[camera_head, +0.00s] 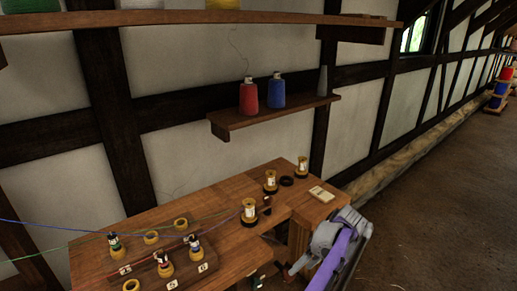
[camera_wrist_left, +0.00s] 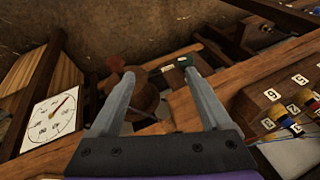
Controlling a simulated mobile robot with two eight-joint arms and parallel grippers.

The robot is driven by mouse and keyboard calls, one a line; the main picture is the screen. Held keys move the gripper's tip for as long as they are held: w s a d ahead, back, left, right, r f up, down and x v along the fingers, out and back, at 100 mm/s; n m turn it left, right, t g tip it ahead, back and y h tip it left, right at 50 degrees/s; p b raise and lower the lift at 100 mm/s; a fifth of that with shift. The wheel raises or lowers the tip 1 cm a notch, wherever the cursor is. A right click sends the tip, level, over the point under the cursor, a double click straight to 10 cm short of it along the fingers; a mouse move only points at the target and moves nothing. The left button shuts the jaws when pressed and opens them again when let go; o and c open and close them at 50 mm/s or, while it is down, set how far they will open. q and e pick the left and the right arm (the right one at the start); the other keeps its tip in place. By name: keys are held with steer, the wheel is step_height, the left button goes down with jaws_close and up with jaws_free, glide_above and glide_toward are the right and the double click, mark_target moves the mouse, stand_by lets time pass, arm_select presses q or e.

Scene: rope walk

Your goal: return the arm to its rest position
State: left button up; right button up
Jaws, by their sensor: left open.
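My left gripper (camera_wrist_left: 156,90) is open in the left wrist view, its two grey fingers spread apart with nothing clasped. A round brown wooden part (camera_wrist_left: 145,98) shows beyond and between the fingers; I cannot tell how far off it is. In the head view my grey and purple left gripper and wrist (camera_head: 318,252) are at the lower right, beside the right end of the wooden bench (camera_head: 222,200). The fingertips are hard to make out there. My right gripper is in neither view.
Yellow-ended bobbins (camera_head: 249,210) stand on the bench, with a dark ring (camera_head: 286,181) and a small pale block (camera_head: 321,194). Coloured strands run in from the left. A shelf (camera_head: 270,117) holds red (camera_head: 249,97) and blue (camera_head: 277,93) spools. A dial (camera_wrist_left: 48,122) shows left. Open floor lies right.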

arm_select(q)
steer(key=s+a+r+m+h+p, duration=0.1)
steer(key=s+a+r, duration=0.2)
steer(key=a, duration=0.4)
steer(key=s+a+r+m+t+h, duration=0.1)
steer(key=s+a+r, duration=0.25)
steer(key=a, duration=0.35)
steer(key=s+a+r+m+h+p, duration=0.1)
steer(key=s+a+r, duration=0.15)
steer(key=a, duration=0.45)
steer(key=s+a+f+m+t+h+p, duration=0.1)
steer(key=s+a+f, duration=0.1)
steer(key=s+a, duration=0.3)
steer(key=s+a+f+m+t+p, duration=0.1)
steer(key=s+a, duration=0.4)
steer(key=s, duration=0.9)
steer(key=shift+s+a+f+m+t+h, duration=0.15)
steer(key=shift+s+f+m+t+h, duration=0.2)
steer(key=shift+f+t, duration=0.4)
steer(key=shift+w, duration=0.1)
